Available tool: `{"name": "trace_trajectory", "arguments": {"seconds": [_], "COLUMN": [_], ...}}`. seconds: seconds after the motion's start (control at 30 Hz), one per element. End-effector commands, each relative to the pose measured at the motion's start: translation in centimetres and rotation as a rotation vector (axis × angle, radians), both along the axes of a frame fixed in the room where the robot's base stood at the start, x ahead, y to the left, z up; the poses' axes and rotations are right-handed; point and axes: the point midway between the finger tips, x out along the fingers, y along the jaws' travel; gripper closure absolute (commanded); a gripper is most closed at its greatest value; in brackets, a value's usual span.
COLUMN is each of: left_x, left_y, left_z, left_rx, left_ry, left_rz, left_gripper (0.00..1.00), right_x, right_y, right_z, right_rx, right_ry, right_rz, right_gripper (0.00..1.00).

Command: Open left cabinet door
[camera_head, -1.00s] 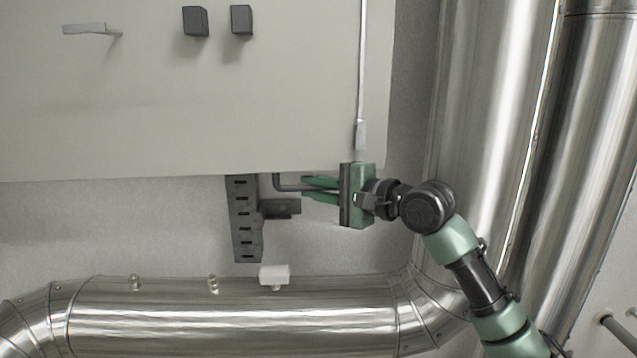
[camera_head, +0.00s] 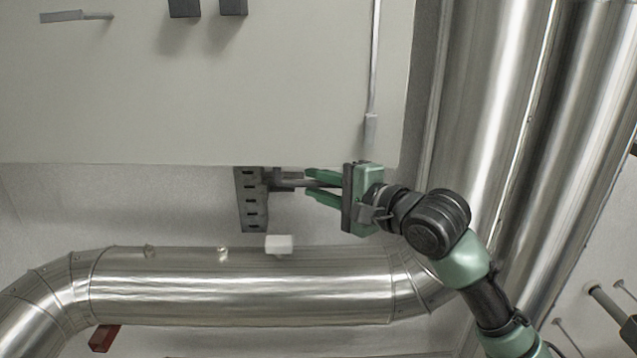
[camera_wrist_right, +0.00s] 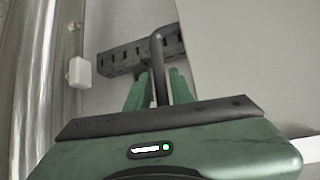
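The cabinet is a large pale beige panel (camera_head: 230,100) filling the upper left of the head view; I cannot make out a door seam. A dark bent rod, apparently a handle (camera_wrist_right: 157,62), shows at the cabinet's lower edge in the wrist view. My right gripper (camera_head: 308,183) is just below the cabinet's lower right, pointing left. Its green fingers lie on either side of the rod, spread apart with visible gaps. In the wrist view the rod runs between the fingertips (camera_wrist_right: 158,85). My left gripper is out of view.
A slotted dark bracket (camera_head: 251,205) is on the wall left of my right gripper. A white box (camera_head: 279,244) sits above a horizontal metal pipe (camera_head: 240,290). Thick vertical pipes (camera_head: 490,90) stand close on the right. Two dark blocks (camera_head: 232,6) protrude from the panel.

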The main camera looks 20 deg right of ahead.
Motion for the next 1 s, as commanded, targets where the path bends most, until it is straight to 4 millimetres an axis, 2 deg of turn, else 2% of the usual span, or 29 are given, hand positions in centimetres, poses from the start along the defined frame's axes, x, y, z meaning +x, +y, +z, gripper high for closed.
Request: {"name": "trace_trajectory", "arguments": {"seconds": [0.23, 0.5, 0.7, 1.0], "left_x": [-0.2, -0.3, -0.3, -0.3], "left_y": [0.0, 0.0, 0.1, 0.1], "left_z": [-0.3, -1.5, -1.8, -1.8], "left_rx": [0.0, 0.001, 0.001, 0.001], "left_ry": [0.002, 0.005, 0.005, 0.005], "left_rz": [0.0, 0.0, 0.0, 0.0], "left_gripper": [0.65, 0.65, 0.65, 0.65], "right_x": [-0.7, -4.6, -6.5, -6.8], "right_y": [-0.4, -2.5, -3.5, -3.7], "right_z": [0.1, 0.5, 0.9, 1.0], "right_rx": [0.001, -0.002, 0.0, 0.001], "right_ry": [-0.004, -0.002, 0.0, 0.0], "right_rz": [0.0, -0.001, 0.0, 0.0], "right_gripper": [0.78, 0.78, 0.78, 0.78]}}
